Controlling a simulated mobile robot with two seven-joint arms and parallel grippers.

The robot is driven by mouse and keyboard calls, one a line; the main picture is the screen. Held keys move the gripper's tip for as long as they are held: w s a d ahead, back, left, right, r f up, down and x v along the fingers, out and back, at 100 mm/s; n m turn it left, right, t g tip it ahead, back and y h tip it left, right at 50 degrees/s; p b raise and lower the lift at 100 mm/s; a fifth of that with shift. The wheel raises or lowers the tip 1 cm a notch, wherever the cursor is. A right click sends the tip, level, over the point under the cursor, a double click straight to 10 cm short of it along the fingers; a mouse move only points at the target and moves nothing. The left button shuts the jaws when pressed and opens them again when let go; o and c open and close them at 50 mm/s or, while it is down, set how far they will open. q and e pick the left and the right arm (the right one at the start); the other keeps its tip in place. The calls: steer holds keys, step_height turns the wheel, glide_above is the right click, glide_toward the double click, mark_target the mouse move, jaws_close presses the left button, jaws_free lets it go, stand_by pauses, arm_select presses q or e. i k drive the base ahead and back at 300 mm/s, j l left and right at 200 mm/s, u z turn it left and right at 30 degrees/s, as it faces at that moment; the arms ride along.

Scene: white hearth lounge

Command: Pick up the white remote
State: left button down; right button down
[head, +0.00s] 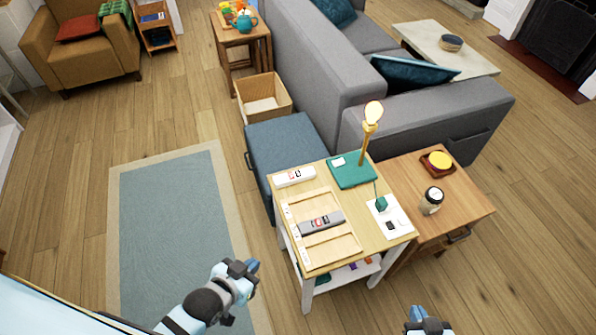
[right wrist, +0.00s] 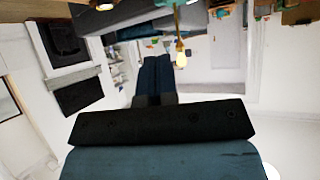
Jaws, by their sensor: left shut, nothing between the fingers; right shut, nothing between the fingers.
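A white remote-like object (head: 295,177) with dark and red marks lies at the back left of the light wood-topped side table (head: 375,240). A grey one (head: 321,222) with similar marks lies across a shallow wooden tray (head: 335,251) on the same table. My left gripper (head: 252,266) is shut and empty, over the floor to the left of the table. My right gripper (head: 428,322) is at the bottom edge of the head view, in front of the table and partly cut off. Its shut fingers show in the right wrist view (right wrist: 155,75).
A teal base (head: 350,170) with a lit yellow lamp stands at the table's back. A white sheet (head: 390,218) with small items lies at its right. A wooden end table (head: 465,203) holds a jar (head: 432,200). A blue ottoman (head: 280,145) and grey sofa stand behind.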

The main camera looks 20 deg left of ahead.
mark_target(308, 173)
steer(key=j+u, duration=0.15)
steer(key=j, duration=0.2)
steer(key=i+j+u, duration=0.1)
steer(key=j, duration=0.25)
steer(key=i+j+u, duration=0.15)
steer(key=j, duration=0.2)
steer(key=i+j+u, duration=0.2)
steer(key=i+j, duration=0.05)
steer(key=i, duration=0.1)
